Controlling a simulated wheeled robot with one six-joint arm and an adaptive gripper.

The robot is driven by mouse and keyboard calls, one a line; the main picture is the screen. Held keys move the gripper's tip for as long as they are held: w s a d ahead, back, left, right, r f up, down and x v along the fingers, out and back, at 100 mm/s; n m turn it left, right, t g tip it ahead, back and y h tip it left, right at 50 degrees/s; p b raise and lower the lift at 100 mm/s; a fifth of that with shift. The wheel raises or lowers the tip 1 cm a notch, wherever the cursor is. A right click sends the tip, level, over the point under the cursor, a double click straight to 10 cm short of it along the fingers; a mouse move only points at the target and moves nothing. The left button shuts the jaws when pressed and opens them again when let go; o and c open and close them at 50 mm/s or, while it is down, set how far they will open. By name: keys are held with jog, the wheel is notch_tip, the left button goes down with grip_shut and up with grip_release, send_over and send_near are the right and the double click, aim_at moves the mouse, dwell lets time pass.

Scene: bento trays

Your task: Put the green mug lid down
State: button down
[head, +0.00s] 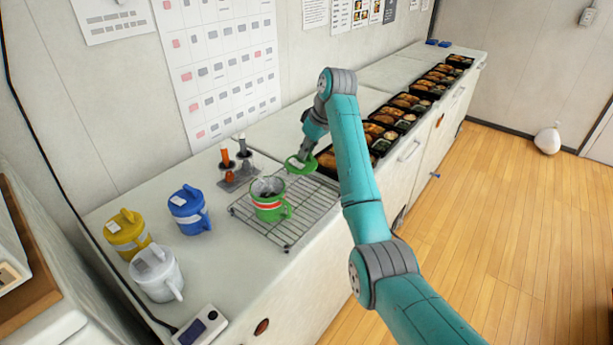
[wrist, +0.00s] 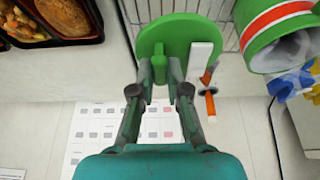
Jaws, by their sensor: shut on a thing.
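The green mug lid (head: 299,166) is held by my gripper (head: 306,155), above the far right end of the wire rack and apart from the mug. In the wrist view the lid (wrist: 182,32) is a green disc with a white tab, and my gripper (wrist: 160,72) is shut on its raised part. The open green mug (head: 269,205) with a red and white band stands upright on the wire rack (head: 290,240), left of the lid. Its rim also shows in the wrist view (wrist: 275,22).
A yellow mug (head: 126,235), a blue mug (head: 188,212) and a white mug (head: 156,275) stand lidded at the left. A holder with orange and grey-handled tools (head: 238,178) is behind the rack. Bento trays (head: 382,136) line the counter at right. The rack's front part is clear.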

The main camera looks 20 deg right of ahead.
notch_tip(320, 180, down, 8)
jog(key=shift+f, duration=0.1)
dwell(0.4)
jog(key=shift+f, duration=0.15)
jog(key=c, duration=1.2)
grip_release()
jog(key=shift+o, duration=0.2)
jog(key=v, duration=1.2)
jog(key=shift+r, duration=0.2)
jog(key=shift+w, duration=0.1)
